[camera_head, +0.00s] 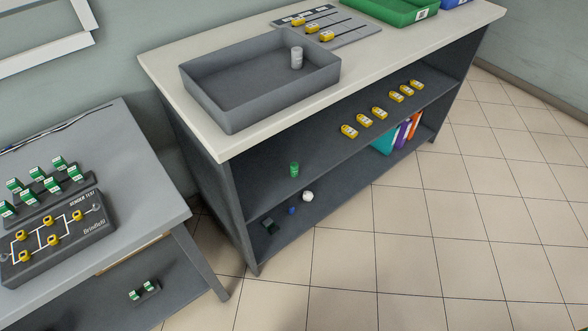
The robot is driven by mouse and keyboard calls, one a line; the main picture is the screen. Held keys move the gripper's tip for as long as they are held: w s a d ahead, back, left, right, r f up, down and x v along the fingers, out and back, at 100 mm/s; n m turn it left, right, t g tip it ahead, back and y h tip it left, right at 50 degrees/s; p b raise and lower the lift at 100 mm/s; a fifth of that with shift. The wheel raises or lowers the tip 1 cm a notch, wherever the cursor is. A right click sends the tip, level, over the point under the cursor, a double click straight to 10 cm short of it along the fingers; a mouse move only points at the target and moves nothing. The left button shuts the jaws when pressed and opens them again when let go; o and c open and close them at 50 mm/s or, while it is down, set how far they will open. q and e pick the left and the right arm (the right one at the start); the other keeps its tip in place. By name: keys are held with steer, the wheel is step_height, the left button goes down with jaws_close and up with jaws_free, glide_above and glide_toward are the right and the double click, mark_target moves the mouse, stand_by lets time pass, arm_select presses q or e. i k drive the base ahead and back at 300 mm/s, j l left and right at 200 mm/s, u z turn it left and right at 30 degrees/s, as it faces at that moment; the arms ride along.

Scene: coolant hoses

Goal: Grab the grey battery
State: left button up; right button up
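A light grey cylinder (296,58), which looks like the grey battery, stands upright inside a dark grey tray (205,97), near its back right corner. The tray sits on the pale top of a grey shelf unit. A green cylinder (294,169) stands on the unit's middle shelf. Neither of my grippers is in view.
Several yellow parts (379,113) line the middle shelf. Lower down are a white round thing (308,196) and coloured binders (383,143). A panel (345,27) and green bin (385,12) stand behind the tray. A left table (150,190) holds a test board. The tiled floor in front is clear.

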mark_target(296, 53)
steer(key=u, duration=0.55)
steer(key=l+u, duration=0.35)
steer(key=u, duration=0.15)
steer(key=i+l+u, duration=0.1)
steer(key=l+u, duration=0.6)
steer(key=u, duration=0.25)
steer(key=k+l+u, duration=0.15)
steer(key=l+u, duration=0.15)
steer(key=u, duration=0.2)
